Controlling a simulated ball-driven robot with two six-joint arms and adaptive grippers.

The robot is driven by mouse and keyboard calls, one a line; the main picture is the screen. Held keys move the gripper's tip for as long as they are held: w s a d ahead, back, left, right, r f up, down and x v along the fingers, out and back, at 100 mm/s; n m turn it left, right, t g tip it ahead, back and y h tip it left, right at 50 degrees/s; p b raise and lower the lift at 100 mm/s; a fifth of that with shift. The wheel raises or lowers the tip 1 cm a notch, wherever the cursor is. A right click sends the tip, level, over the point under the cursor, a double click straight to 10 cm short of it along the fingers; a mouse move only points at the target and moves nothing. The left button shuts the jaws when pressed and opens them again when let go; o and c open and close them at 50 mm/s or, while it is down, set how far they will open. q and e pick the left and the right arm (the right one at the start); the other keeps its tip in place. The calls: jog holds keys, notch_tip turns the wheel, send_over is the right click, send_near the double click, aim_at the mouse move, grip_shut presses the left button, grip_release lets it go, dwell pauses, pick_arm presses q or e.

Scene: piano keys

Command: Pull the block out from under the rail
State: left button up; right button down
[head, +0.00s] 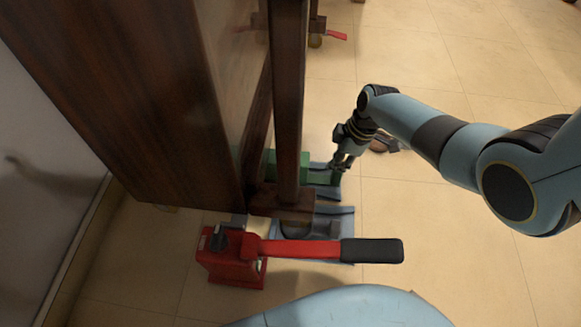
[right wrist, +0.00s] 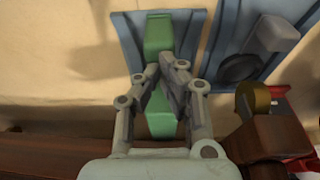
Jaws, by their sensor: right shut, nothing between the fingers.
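The green block (head: 320,176) lies low by the dark wooden piano, partly hidden behind the front leg. It also shows in the right wrist view (right wrist: 158,35), long and narrow, running toward the dark wooden rail (right wrist: 60,156) at the bottom. My right gripper (head: 338,166) is at the block's outer end in the head view. In the right wrist view its fingers (right wrist: 165,68) are shut together over the block, with nothing between them. I cannot tell whether they touch it. My left gripper is not in view.
A red jack (head: 235,262) with a black-gripped handle (head: 372,251) stands at the piano's near corner. Blue-grey plates (head: 346,224) lie on the floor by the leg (head: 289,110). The tiled floor (head: 440,265) to the right is clear.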

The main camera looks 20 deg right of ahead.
jog(key=shift+s+d, duration=0.3)
jog(key=shift+d, duration=0.35)
jog(key=shift+s+d, duration=0.35)
jog(key=shift+d, duration=0.3)
jog(key=shift+s+d, duration=0.3)
jog(key=shift+d, duration=0.35)
jog(key=shift+s+d, duration=0.45)
jog(key=shift+d, duration=0.45)
jog(key=shift+s+d, duration=0.4)
jog(key=shift+d, duration=0.5)
jog(key=shift+s+d, duration=0.45)
jog(key=shift+d, duration=0.45)
jog(key=shift+s+d, duration=0.3)
jog(key=shift+d, duration=0.3)
jog(key=shift+s+d, duration=0.25)
jog(key=shift+d, duration=0.35)
jog(key=shift+s+d+b, duration=0.15)
jog(key=shift+s+d, duration=0.3)
jog(key=shift+d, duration=0.45)
jog(key=shift+s+d+b, duration=0.1)
jog(key=shift+s+d, duration=0.35)
jog(key=shift+d, duration=0.4)
jog(key=shift+s+d+b, duration=0.15)
jog(key=shift+s+d, duration=0.3)
jog(key=shift+d, duration=0.45)
jog(key=shift+s+d, duration=0.35)
jog(key=shift+d, duration=0.35)
jog(key=shift+s+d, duration=0.3)
jog(key=shift+d, duration=0.4)
